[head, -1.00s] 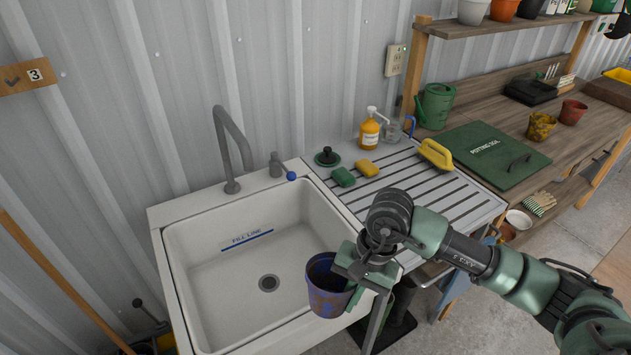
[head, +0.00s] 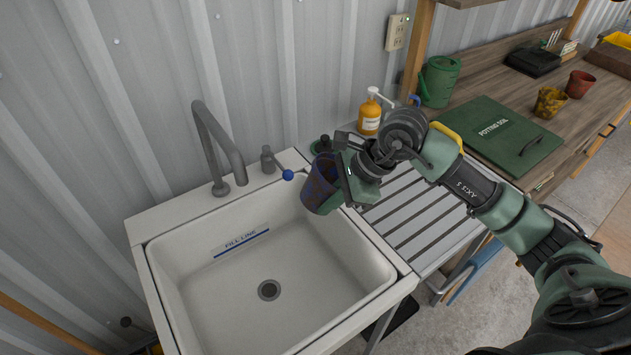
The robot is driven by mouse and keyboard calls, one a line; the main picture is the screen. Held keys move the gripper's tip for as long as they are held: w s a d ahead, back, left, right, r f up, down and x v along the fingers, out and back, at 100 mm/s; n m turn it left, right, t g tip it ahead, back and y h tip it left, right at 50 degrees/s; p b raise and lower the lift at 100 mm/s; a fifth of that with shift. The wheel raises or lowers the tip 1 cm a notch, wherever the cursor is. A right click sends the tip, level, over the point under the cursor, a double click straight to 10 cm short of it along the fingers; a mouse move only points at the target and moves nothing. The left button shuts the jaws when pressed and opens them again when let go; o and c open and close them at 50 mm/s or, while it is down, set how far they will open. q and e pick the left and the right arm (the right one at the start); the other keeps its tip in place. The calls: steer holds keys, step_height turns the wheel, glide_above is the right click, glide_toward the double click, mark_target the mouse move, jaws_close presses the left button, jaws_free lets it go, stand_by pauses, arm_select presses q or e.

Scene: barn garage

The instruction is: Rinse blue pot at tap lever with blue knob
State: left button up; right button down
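The blue pot (head: 319,187), with brownish patches on its wall, is in my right gripper (head: 345,183). The gripper is shut on its right side. The pot is slightly tilted and is held over the sink's (head: 385,277) back right edge. The tap lever with the blue knob (head: 288,175) is just left of the pot, with a small gap in the picture. The grey tap spout (head: 238,165) arches over the sink's back left. No water shows. My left gripper is not in view.
A slatted drainboard (head: 415,220) adjoins the sink on the right. An orange soap bottle (head: 369,117) and a dark-knobbed green item (head: 322,145) stand at its back. A green watering can (head: 439,82) and potting soil lid (head: 495,140) are farther right.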

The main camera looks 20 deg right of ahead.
steer(key=shift+w, duration=0.3)
steer(key=shift+a+r, duration=0.1)
steer(key=shift+a, duration=0.1)
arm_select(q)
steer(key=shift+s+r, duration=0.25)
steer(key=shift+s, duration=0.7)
arm_select(e)
steer(key=w+a+f, duration=0.1)
steer(key=a, duration=0.5)
steer(key=w+a+f, duration=0.1)
steer(key=w+a, duration=0.1)
steer(key=a, duration=0.5)
steer(key=shift+f, duration=0.3)
